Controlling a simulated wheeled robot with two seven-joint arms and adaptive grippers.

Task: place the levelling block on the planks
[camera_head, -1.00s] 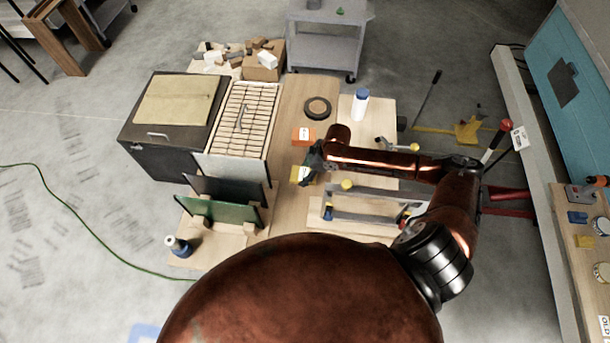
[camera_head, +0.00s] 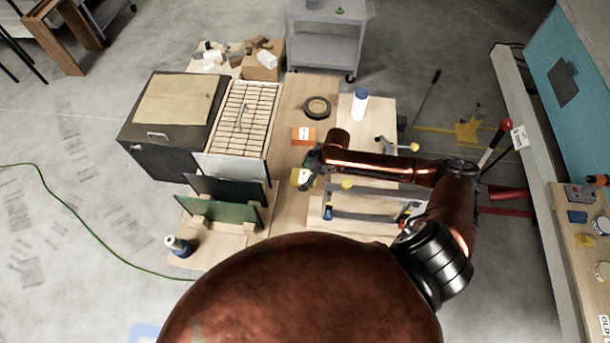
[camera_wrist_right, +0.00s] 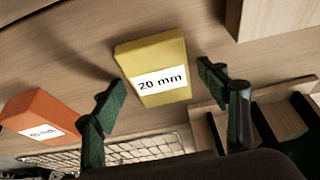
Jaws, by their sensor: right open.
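A yellow block (camera_wrist_right: 155,62) with a white "20 mm" label lies on the wooden table; it also shows partly hidden in the head view (camera_head: 295,177). My right gripper (camera_wrist_right: 162,80) is open, its two green-padded fingers on either side of the block's labelled end, with no contact visible. In the head view my right gripper (camera_head: 309,172) is beside the yellow block. An orange block (camera_wrist_right: 40,117) with a white label lies apart from it, also seen in the head view (camera_head: 303,136). My left gripper is not in view.
A dark box (camera_head: 160,150) stands left of the strips. Dark and green upright panels (camera_head: 222,212) stand in a wooden holder nearby. A tape roll (camera_head: 317,107) and a white bottle with blue cap (camera_head: 360,105) are at the back.

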